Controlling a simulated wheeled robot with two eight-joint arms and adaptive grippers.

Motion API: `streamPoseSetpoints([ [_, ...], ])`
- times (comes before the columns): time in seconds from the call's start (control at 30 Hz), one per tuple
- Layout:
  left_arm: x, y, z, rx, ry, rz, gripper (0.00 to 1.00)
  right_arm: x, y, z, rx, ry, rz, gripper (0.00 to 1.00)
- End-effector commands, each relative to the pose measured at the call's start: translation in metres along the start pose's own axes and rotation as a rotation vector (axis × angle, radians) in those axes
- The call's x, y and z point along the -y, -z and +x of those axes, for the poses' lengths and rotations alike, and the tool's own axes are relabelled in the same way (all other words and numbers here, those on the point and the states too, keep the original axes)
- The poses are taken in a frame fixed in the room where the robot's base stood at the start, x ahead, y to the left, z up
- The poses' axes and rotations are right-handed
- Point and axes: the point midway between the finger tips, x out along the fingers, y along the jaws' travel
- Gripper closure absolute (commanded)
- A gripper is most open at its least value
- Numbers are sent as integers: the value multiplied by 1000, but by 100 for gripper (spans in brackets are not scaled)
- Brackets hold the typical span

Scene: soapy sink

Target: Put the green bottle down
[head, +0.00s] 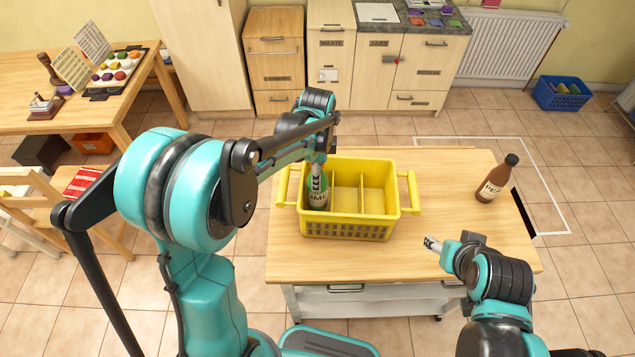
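The green bottle (318,194), with a pale label, is upright in the left compartment of the yellow crate (348,230) on the wooden table. My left gripper (317,170) is at the bottle's neck and looks shut on it, coming from above; my own arm hides part of the contact. I cannot see whether the bottle's base touches the crate floor. My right gripper (432,243) is apart from everything, over the table's right front part, right of the crate; its finger gap is too small to make out.
A brown bottle (492,180) stands upright on the table's right side. The crate's middle and right compartments look empty, and its handles stick out left and right. The wooden tabletop (450,180) is clear between crate and brown bottle.

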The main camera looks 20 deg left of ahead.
Motion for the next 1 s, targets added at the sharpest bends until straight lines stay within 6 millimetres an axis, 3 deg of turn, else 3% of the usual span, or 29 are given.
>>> streamPoseSetpoints([
  [0.2,0,0,32,0,0,0,80,0,-5,6,0,0,0,46],
  [0.57,0,0,36,0,0,0,80,0,-6,8,0,0,0,46],
  [0.6,0,0,36,0,0,0,45,0,-6,8,0,0,0,46],
  [0.67,0,0,36,0,0,0,29,0,-6,8,0,0,0,46],
  [1.0,0,0,34,0,0,0,29,0,-5,6,0,0,0,46],
])
